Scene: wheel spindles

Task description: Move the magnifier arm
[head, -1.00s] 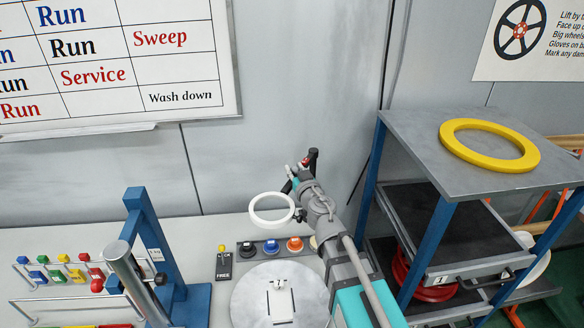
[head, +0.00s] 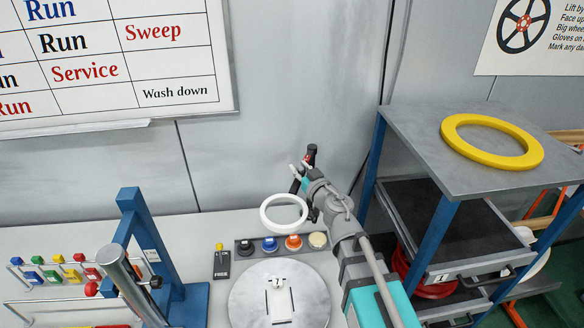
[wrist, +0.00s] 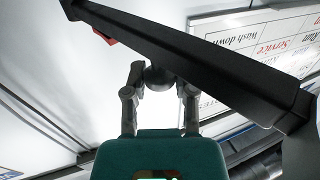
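The magnifier's white ring (head: 284,213) hangs over the bench, behind the round grey plate. Its dark arm (head: 311,154), with a red part, rises behind my gripper (head: 300,178). In the wrist view, a black bar of the magnifier arm (wrist: 220,55) runs diagonally across the picture. A dark rounded knob (wrist: 158,78) sits between the two fingers of my gripper (wrist: 160,85). The fingers lie close on both sides of the knob and appear shut on it. My own arm hides part of the magnifier's mount in the head view.
A row of coloured buttons (head: 270,244) is below the ring. A round grey plate (head: 245,300) is in front. A blue stand (head: 140,245) and a rack of coloured tags are left. A shelf unit (head: 410,125) with a yellow ring (head: 450,135) is close on the right.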

